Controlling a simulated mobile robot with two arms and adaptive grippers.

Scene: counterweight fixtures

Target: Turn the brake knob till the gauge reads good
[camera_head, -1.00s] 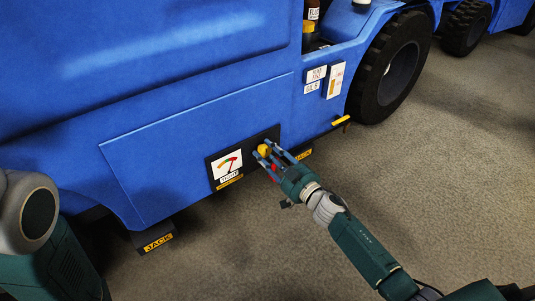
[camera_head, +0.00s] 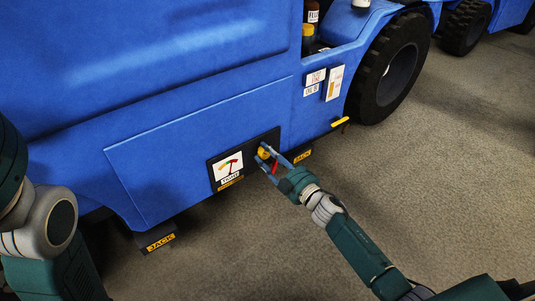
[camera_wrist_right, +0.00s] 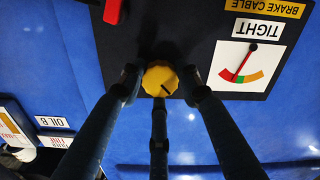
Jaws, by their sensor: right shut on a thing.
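The yellow brake knob (camera_head: 264,153) sits on a black panel on the blue vehicle's side. My right gripper (camera_head: 268,156) is shut on it; the wrist view shows the knob (camera_wrist_right: 160,78) between the fingers (camera_wrist_right: 160,88). The gauge (camera_head: 228,170), left of the knob in the head view, has a yellow, green and red arc. My left gripper is out of view.
A red part (camera_wrist_right: 113,11) is on the panel close to the knob. Yellow JACK labels (camera_head: 161,242) mark supports low on the vehicle. A wheel (camera_head: 391,66) stands at upper right. The floor (camera_head: 440,180) at right is open.

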